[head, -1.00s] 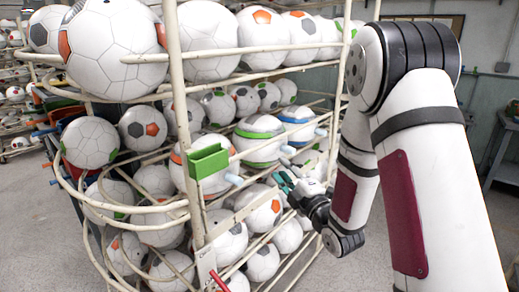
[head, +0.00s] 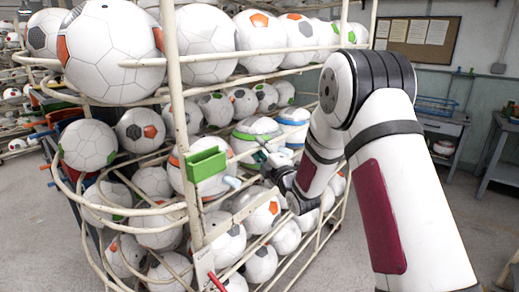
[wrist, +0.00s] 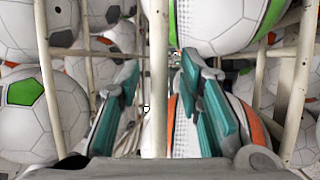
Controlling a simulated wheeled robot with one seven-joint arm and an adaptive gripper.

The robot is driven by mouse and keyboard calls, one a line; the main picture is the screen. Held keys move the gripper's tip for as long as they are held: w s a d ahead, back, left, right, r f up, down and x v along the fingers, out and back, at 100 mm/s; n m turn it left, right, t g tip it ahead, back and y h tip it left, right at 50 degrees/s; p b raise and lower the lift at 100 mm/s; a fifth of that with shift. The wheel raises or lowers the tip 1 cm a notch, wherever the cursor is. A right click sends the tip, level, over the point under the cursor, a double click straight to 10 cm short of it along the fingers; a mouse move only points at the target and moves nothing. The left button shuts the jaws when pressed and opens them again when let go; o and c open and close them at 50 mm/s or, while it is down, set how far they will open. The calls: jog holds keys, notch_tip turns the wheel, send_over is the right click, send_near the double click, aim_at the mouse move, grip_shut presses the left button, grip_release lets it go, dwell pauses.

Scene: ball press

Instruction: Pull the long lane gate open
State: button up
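The cream rack (head: 175,90) holds several rows of soccer balls behind thin bars. I cannot tell for sure which bar is the long lane gate. My gripper (head: 262,155) is at the rack's front, by the green-striped ball (head: 256,130). In the wrist view my gripper (wrist: 161,100) is open, its two teal-padded fingers spread. A cream bar (wrist: 158,50) runs between the fingers, with a gap on both sides. Balls lie behind it, including one with a green stripe (wrist: 205,22). The hand partly hides the bars in the head view.
A blue-striped ball (head: 294,125) lies to the right. A workbench (head: 440,125) stands by the back wall. The floor right of the rack is open.

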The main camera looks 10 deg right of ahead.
jog(key=shift+w, duration=0.25)
jog(key=shift+r, duration=0.1)
grip_shut()
jog(key=shift+b, duration=0.3)
